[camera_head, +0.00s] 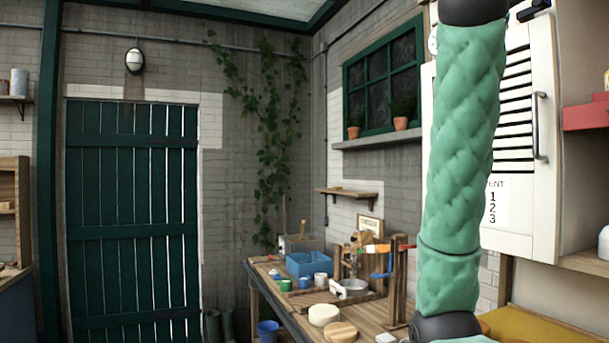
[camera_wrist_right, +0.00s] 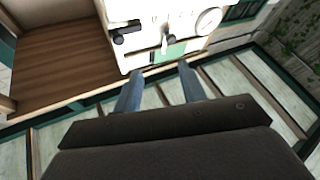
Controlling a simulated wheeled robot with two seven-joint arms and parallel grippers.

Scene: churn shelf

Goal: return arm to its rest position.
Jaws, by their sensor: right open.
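My right arm (camera_head: 463,150), in a green quilted cover, stands upright across the right part of the head view. Its gripper is outside the head view. In the right wrist view my right gripper (camera_wrist_right: 158,88) shows two bluish fingers set apart, with nothing between them. It points toward a white cabinet front with dark knobs (camera_wrist_right: 165,35) and the ceiling panels. I cannot tell its distance from them. My left gripper is in neither view.
A wooden workbench (camera_head: 275,292) holds a blue bin (camera_head: 306,264), cups, round pieces and a wooden stand. A white louvred cabinet (camera_head: 525,130) and shelves stand behind and right of my arm. A green door (camera_head: 132,215) is at left. A blue bucket (camera_head: 268,331) stands beside the bench.

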